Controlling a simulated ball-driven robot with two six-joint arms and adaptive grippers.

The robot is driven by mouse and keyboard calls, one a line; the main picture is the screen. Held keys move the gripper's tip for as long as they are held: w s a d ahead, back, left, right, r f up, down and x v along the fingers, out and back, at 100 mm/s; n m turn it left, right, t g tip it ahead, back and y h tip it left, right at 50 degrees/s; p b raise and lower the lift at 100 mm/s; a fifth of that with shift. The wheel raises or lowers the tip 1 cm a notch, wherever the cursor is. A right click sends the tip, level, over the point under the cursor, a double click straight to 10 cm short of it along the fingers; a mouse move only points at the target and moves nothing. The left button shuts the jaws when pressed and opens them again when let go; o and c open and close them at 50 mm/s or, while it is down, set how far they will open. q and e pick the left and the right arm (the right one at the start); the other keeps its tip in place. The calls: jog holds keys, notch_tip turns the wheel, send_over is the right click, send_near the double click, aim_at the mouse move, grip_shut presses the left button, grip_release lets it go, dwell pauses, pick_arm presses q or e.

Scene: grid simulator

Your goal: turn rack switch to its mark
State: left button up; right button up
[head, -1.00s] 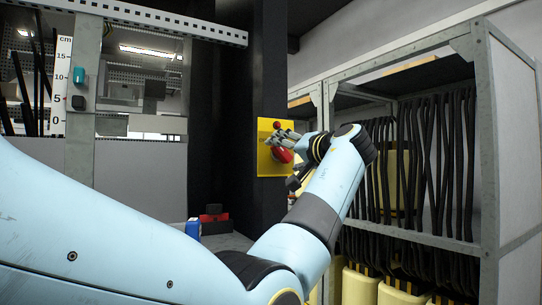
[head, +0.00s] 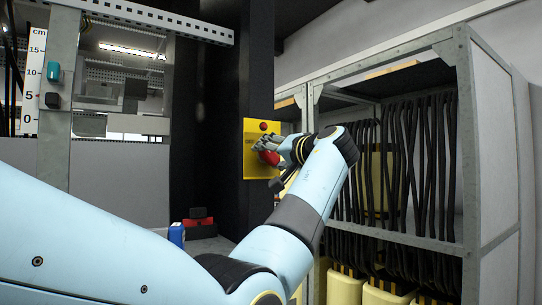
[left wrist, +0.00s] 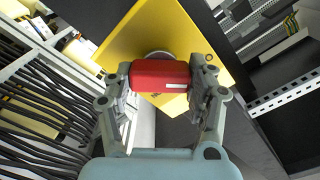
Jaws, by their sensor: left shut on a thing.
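The rack switch is a red handle (left wrist: 160,75) with a white line along it, on a yellow plate (left wrist: 140,35). The plate (head: 252,168) is fixed to a black post in the head view. My left gripper (left wrist: 161,80) is shut on the red handle, one finger at each end in the left wrist view. In the head view my left gripper (head: 266,146) reaches the plate from the right, and part of the red handle (head: 270,158) shows below its fingers. A small red knob (head: 264,126) sits above it. The target mark cannot be made out. My right gripper is not in view.
A metal rack (head: 468,150) with hanging black cables and yellow containers (head: 345,287) stands on the right. A blue item (head: 177,234) and a red-and-black item (head: 200,222) lie on the surface below the plate. A cm scale (head: 33,80) stands at the left.

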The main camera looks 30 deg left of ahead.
pick_arm(q)
jog(key=shift+m+p, duration=0.9)
jog(key=shift+p, duration=0.05)
jog(key=m+p, duration=1.1)
jog(key=shift+m, duration=0.4)
jog(key=shift+m+p, duration=1.1)
jog(key=shift+p, duration=0.05)
jog(key=shift+f+m+p, duration=0.2)
jog(key=shift+m+p, duration=0.6)
jog(key=shift+m, duration=0.2)
jog(key=shift+d, duration=0.1)
jog(key=shift+f, duration=0.1)
jog(key=o, duration=1.2)
jog(key=shift+d, duration=0.1)
jog(key=shift+r, duration=0.2)
